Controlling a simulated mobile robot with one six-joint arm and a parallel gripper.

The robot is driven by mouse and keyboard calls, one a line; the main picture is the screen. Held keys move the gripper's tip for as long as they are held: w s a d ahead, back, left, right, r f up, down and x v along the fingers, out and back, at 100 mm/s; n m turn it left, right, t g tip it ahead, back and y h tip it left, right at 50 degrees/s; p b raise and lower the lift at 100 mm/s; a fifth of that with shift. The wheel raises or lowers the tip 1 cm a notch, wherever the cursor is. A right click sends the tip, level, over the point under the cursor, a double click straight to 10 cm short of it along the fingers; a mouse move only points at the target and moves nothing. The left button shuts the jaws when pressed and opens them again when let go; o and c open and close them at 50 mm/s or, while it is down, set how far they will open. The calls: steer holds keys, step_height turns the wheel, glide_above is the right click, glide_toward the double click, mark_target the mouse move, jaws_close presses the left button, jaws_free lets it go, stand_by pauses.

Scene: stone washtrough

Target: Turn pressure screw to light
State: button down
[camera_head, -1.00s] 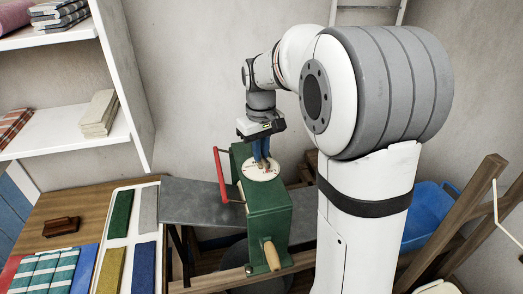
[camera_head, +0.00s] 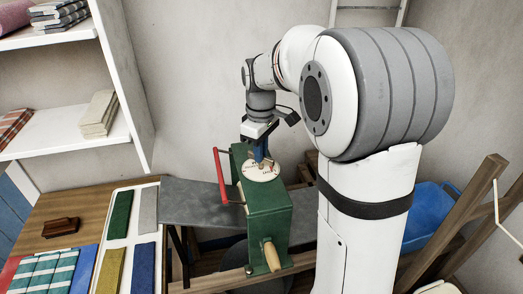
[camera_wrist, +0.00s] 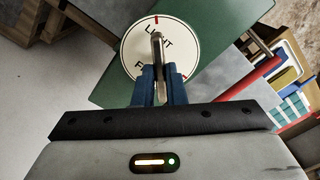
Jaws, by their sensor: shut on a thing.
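The green press or mangle (camera_head: 265,220) stands in the middle of the head view, with a round white dial (camera_head: 263,175) on its top. In the wrist view the dial (camera_wrist: 133,52) carries black lettering, partly covered, that seems to read "LIGHT" near the top, and red marks at its rim. The pressure screw shows as an upright metal grip (camera_wrist: 157,48) over the dial's middle. My gripper (camera_wrist: 156,75) has its blue fingers shut on this grip; in the head view my gripper (camera_head: 261,155) points down onto the dial.
A red bar (camera_head: 220,176) rises at the press's left, and a wooden handle (camera_head: 271,255) sticks out in front. A tray of coloured cloths (camera_head: 120,240) is at left, a blue tub (camera_head: 430,215) at right.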

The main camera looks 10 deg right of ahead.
steer(key=c, duration=1.5)
jaws_free()
steer(key=shift+r, duration=0.15)
step_height(320, 180, up, 7)
steer(key=shift+r+b, duration=0.2)
steer(key=shift+b, duration=0.1)
steer(key=shift+r, duration=0.1)
